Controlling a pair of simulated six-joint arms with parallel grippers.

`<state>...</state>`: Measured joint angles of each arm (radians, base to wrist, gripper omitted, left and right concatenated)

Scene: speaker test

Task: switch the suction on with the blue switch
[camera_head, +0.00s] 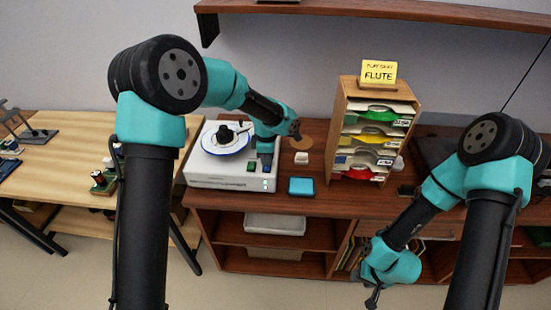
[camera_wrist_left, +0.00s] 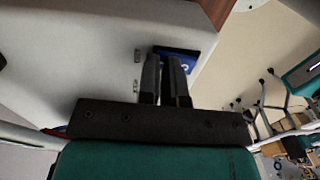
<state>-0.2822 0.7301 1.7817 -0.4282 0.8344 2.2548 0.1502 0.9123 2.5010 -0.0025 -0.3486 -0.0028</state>
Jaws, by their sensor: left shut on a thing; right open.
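The blue switch (camera_wrist_left: 183,63) is a blue plate with a white mark on the white machine (camera_wrist_left: 80,60) in the left wrist view. My left gripper (camera_wrist_left: 168,62) is at it, its two fingers close together with their tips over the blue part. What lies between the tips is mostly hidden. In the head view, my left gripper (camera_head: 265,165) points down at the right front of the white machine (camera_head: 215,182) and covers the blue switch. My right gripper (camera_head: 373,292) is open and empty, low in front of the cabinet.
A white disc with a blue rim (camera_head: 222,143) lies on the machine. A green square (camera_head: 251,166) is on its front right. A teal box (camera_head: 301,186) and a small white block (camera_head: 302,158) stand to its right. A wooden sorter (camera_head: 346,95) with coloured trays stands further right.

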